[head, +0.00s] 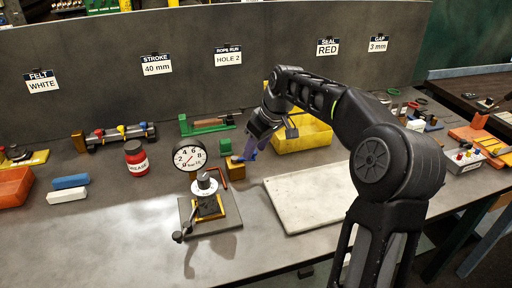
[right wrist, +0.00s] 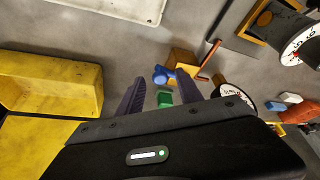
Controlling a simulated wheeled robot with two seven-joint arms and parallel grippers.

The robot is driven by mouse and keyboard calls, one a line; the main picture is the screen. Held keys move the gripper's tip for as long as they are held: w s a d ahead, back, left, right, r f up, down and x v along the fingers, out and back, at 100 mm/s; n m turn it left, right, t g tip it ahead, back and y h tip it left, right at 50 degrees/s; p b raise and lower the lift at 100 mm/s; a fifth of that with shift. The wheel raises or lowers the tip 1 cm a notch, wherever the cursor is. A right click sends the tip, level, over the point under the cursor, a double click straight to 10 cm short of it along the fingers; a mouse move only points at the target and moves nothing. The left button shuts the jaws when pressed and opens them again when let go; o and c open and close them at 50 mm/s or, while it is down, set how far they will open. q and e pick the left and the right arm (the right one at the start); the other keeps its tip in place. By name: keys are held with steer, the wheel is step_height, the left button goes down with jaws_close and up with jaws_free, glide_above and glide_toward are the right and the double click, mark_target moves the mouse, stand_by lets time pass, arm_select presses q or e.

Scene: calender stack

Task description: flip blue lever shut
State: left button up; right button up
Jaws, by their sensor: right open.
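A blue lever (right wrist: 163,75) sits on a small orange-brown block (right wrist: 182,62) in the right wrist view, ahead of my fingertips. In the head view the block (head: 235,171) stands on the bench right of the round gauge, with the lever (head: 237,159) at its top, partly beside my fingers. My right gripper (head: 249,149) is open, pointing down at the block. I cannot tell whether a finger touches the lever. My left gripper is not in view.
A gauge stand (head: 208,205) with a crank is left of the block. A yellow bin (head: 302,137) and a pale board (head: 310,195) lie to the right. The front left bench is clear.

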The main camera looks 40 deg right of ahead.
steer(key=shift+c, duration=0.4)
jaws_close()
